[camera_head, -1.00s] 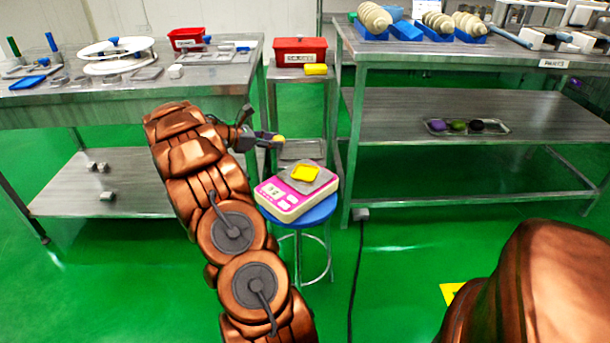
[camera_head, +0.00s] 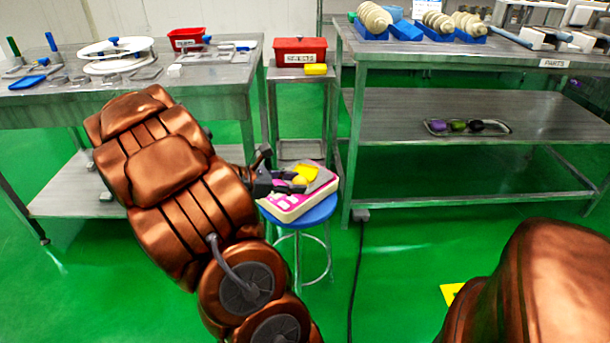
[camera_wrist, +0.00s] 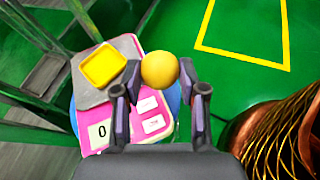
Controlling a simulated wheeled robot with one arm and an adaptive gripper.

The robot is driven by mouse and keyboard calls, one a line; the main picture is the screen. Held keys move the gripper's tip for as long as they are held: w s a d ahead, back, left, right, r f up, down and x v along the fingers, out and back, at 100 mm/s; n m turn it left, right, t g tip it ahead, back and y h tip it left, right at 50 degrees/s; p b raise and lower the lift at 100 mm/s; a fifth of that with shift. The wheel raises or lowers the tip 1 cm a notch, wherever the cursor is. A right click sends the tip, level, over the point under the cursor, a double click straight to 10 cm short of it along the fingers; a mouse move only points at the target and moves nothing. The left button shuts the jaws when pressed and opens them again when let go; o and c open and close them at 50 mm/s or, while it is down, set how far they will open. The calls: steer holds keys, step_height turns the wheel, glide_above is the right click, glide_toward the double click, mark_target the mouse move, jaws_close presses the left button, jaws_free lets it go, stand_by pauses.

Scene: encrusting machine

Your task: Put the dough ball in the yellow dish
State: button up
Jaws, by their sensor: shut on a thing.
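My gripper (camera_wrist: 159,80) is shut on the dough ball (camera_wrist: 160,69), a yellow-orange ball held between the fingertips in the wrist view. The yellow dish (camera_wrist: 103,66) lies on the grey plate of the scale, left of the ball in the wrist view. In the head view my gripper (camera_head: 288,184) is over the scale, with the ball (camera_head: 299,180) just in front of the dish (camera_head: 307,172). The ball partly overlaps the dish there. Its height above the scale is hard to tell.
The pink and white scale (camera_head: 290,205) stands on a round blue stool (camera_head: 318,217). A steel table (camera_head: 225,85) is at left and a steel shelf table (camera_head: 400,105) at right. A red box (camera_head: 300,48) sits on a small stand behind.

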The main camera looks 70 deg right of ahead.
steer(key=s+a, duration=0.2)
steer(key=s, duration=0.1)
steer(key=b, duration=0.4)
glide_above(309, 173)
steer(key=w+a, duration=0.2)
steer(key=a, duration=0.1)
steer(key=shift+w+d+f, duration=0.1)
steer(key=shift+w+f, duration=0.1)
steer(key=shift+f, duration=0.55)
step_height(309, 173, down, 3)
steer(key=shift+f+b, duration=0.15)
steer(key=shift+b, duration=0.6)
steer(key=shift+f, duration=0.65)
steer(key=o, duration=1.1)
steer(key=shift+f, duration=0.15)
